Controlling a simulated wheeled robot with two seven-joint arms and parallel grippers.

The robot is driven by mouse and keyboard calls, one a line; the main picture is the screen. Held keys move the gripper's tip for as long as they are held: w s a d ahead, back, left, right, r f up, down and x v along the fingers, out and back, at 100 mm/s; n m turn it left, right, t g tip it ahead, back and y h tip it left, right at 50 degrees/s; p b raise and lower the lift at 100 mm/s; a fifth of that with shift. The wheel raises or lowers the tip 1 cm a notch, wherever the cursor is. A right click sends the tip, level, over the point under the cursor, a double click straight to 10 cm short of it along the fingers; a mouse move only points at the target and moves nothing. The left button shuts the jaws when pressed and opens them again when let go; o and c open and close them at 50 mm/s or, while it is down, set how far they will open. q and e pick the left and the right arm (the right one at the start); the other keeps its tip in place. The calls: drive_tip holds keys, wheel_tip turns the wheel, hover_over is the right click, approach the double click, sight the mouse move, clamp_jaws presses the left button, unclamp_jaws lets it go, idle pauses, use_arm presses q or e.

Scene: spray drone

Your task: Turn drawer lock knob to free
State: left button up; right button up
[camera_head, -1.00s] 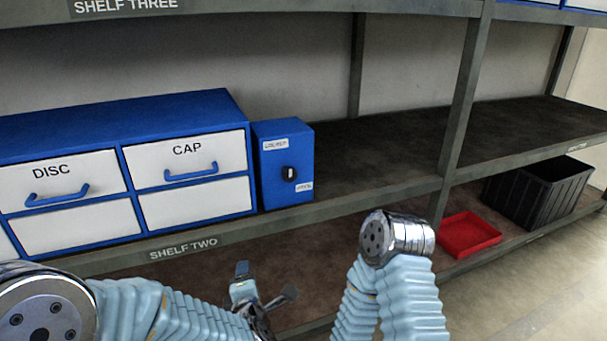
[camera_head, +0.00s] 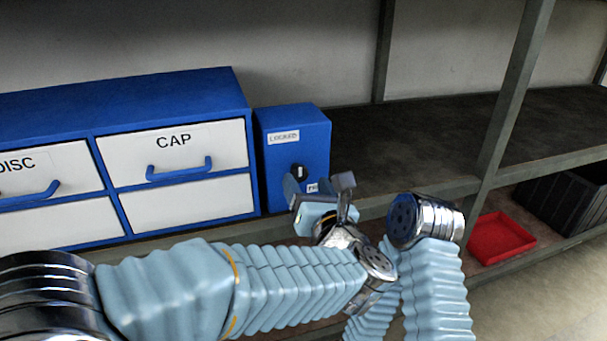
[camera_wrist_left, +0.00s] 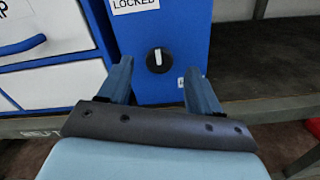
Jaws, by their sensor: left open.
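The lock knob (camera_head: 298,172) is a round black knob with a white mark, on the front of a blue lock box (camera_head: 315,128) beside the drawers. In the left wrist view the mark on the knob (camera_wrist_left: 158,60) stands about upright. A LOCKED label (camera_head: 283,137) is above the knob; a lower label (camera_head: 312,188) is partly hidden by my gripper. My left gripper (camera_head: 317,184) is open and empty, in front of the box just below the knob. In the left wrist view its fingers (camera_wrist_left: 157,68) lie either side of the knob, apart from it. My right gripper is out of view.
A blue cabinet with white drawers (camera_head: 180,205), labelled DISC and CAP, stands left of the box. The shelf (camera_head: 420,140) to its right is bare. A red tray (camera_head: 500,240) and a black crate (camera_head: 565,205) are lower right.

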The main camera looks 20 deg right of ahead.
sight(301, 174)
use_arm(q)
drive_tip(key=shift+w, duration=1.65)
drive_tip(key=shift+c, duration=0.3)
drive_tip(key=c, duration=1)
